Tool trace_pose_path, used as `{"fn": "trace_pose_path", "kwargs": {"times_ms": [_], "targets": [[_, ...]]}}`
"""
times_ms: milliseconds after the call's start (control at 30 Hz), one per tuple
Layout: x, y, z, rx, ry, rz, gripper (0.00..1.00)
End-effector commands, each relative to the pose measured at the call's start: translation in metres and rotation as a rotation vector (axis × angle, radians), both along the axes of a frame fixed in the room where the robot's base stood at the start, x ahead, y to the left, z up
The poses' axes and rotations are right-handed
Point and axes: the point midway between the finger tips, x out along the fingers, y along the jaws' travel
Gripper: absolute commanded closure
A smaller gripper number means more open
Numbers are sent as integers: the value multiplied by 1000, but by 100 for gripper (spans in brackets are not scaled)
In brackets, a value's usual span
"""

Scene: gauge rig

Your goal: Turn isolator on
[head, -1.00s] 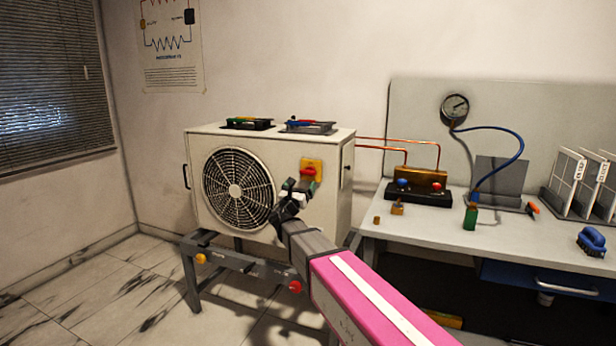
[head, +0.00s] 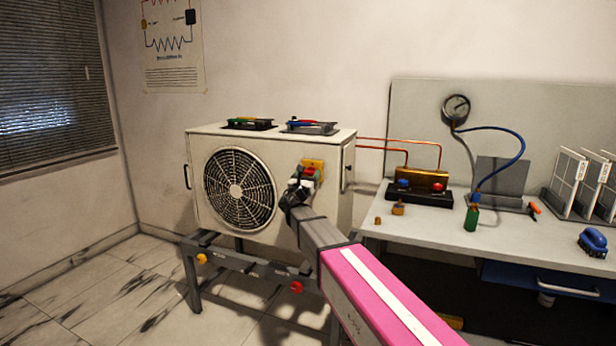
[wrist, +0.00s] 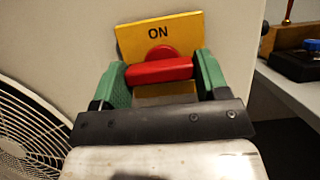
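The isolator is a yellow plate (wrist: 160,34) marked ON with a red handle (wrist: 160,71), on the front of the white outdoor unit. The plate also shows in the head view (head: 313,163). The handle's bar lies nearly level in the wrist view. My gripper (wrist: 162,76) has its green fingers at the left and right ends of the bar, very close to it or touching. The fingers are spread wide, and I see no clear squeeze. In the head view my gripper (head: 306,176) covers the lower part of the isolator.
The fan grille (head: 238,190) is left of the isolator. Two trays of tools, one dark (head: 249,124) and one grey (head: 310,128), lie on the unit. The workbench (head: 500,243) stands at the right, with a valve block (head: 421,182) joined to copper pipes. Open floor is at lower left.

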Motion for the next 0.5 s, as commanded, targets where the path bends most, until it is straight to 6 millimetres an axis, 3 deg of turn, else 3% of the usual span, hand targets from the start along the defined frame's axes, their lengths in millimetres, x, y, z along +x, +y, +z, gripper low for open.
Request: {"fn": "trace_pose_path", "kwargs": {"times_ms": [500], "targets": [[0,1,0,100,-36,0,56]]}}
